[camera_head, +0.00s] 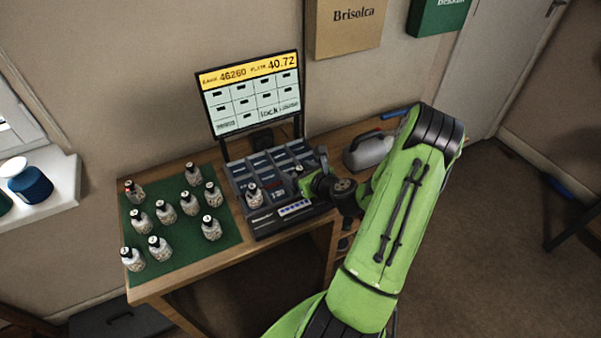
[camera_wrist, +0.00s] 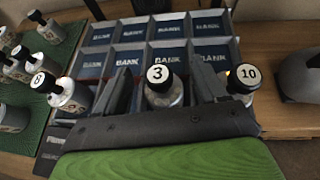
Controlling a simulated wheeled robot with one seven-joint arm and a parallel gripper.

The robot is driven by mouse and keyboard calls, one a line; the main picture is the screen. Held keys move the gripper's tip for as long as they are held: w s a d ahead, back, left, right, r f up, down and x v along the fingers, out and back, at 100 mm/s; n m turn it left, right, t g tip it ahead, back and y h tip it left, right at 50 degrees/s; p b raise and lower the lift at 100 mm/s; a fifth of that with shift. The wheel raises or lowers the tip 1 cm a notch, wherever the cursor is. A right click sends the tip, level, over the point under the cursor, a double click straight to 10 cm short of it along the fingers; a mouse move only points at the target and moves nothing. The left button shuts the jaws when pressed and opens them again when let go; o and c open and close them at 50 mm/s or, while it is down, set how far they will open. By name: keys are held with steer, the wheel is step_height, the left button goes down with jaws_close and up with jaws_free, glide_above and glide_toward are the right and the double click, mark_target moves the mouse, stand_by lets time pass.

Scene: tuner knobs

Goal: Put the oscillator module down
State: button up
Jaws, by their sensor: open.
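A module with a pale speckled body and a black cap marked 3 (camera_wrist: 163,88) stands upright between the fingers of my gripper (camera_wrist: 160,68) in the wrist view, at the near row of the grey compartment tray (camera_wrist: 239,48). The fingers are open, with a gap visible on each side of it. In the head view my gripper (camera_head: 318,182) is over the right part of the tray and partly hides it. A pale module (camera_head: 299,171) shows just left of my gripper there. The module's base is hidden by my gripper in the wrist view.
A module capped 10 (camera_wrist: 243,80) is close right of my gripper; one capped 8 (camera_wrist: 67,94) is on the left. Several similar modules stand on the green mat (camera_head: 176,255).

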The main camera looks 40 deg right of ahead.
steer(key=p+v, duration=0.2)
steer(key=v, duration=0.3)
steer(key=p+v, duration=0.3)
steer(key=v, duration=0.2)
steer(key=shift+w+d+r, duration=0.1)
steer(key=shift+w+r, duration=0.1)
steer(key=shift+r, duration=0.2)
steer(key=p+v, duration=0.2)
steer(key=p, duration=0.3)
steer(key=shift+s+f, duration=0.15)
steer(key=shift+s, duration=0.1)
steer(key=shift+f, duration=0.1)
steer(key=w+a+r+n+g+y, duration=0.1)
steer(key=a+r+n+g+y, duration=0.25)
steer(key=a+n, duration=0.55)
steer(key=w+a+r+n+g+y, duration=0.2)
steer(key=a+r+n+g, duration=0.3)
steer(key=n, duration=0.8)
steer(key=s+a+r+n+h, duration=0.2)
steer(key=s+a+r+n, duration=0.3)
steer(key=s+r+n, duration=0.1)
steer(key=s+a+r+n+t+h, duration=0.1)
steer(key=s+a+r+n, duration=0.4)
steer(key=r+n, duration=0.4)
steer(key=shift+s+a+r+n+h, duration=0.35)
steer(key=shift+s+r, duration=0.3)
steer(key=shift+r, duration=0.3)
